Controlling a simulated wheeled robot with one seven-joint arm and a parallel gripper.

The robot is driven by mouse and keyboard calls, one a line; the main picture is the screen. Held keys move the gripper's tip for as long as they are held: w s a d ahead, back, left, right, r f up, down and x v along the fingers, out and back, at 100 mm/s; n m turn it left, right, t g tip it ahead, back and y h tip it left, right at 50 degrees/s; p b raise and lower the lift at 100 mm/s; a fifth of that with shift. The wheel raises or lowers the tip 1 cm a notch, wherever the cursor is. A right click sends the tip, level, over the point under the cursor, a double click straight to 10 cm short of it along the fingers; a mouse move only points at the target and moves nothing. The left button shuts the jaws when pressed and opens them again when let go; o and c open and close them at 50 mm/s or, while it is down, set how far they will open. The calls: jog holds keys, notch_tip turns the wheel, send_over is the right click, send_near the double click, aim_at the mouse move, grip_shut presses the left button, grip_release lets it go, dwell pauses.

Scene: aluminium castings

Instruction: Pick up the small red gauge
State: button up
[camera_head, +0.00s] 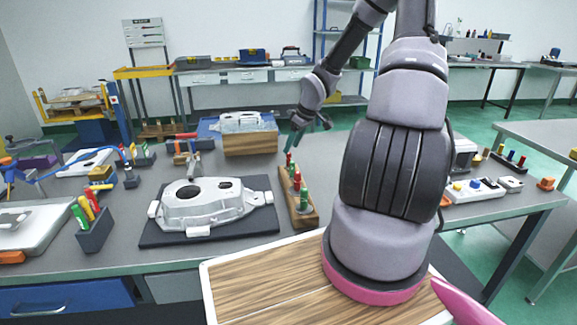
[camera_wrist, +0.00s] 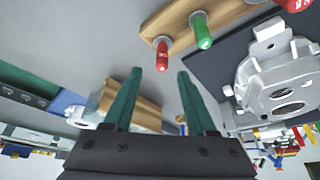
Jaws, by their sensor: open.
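A wooden rack (camera_head: 309,215) holds a row of red and green gauges and stands on the table right of the dark mat. The small red gauge (camera_head: 289,159) is upright at its far end, with a green gauge beside it. In the wrist view the small red gauge (camera_wrist: 162,54) shows just beyond the gap between my fingertips, clear of both. The green gauge (camera_wrist: 201,32) is to its right. My gripper (camera_wrist: 160,73) is open and empty, its two teal fingers apart. In the head view my gripper (camera_head: 290,146) is just above the rack's far end.
A casting (camera_head: 205,203) lies on the dark mat (camera_head: 255,222) left of the rack. Another casting rests on a wooden block (camera_head: 250,143) behind. A holder with markers (camera_head: 94,230) stands at left. Bare table lies right of the rack, partly behind my arm.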

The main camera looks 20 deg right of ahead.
aim_at(289, 154)
jog(key=x, duration=0.5)
jog(key=shift+s, duration=0.2)
grip_shut()
jog(key=shift+r, duration=0.1)
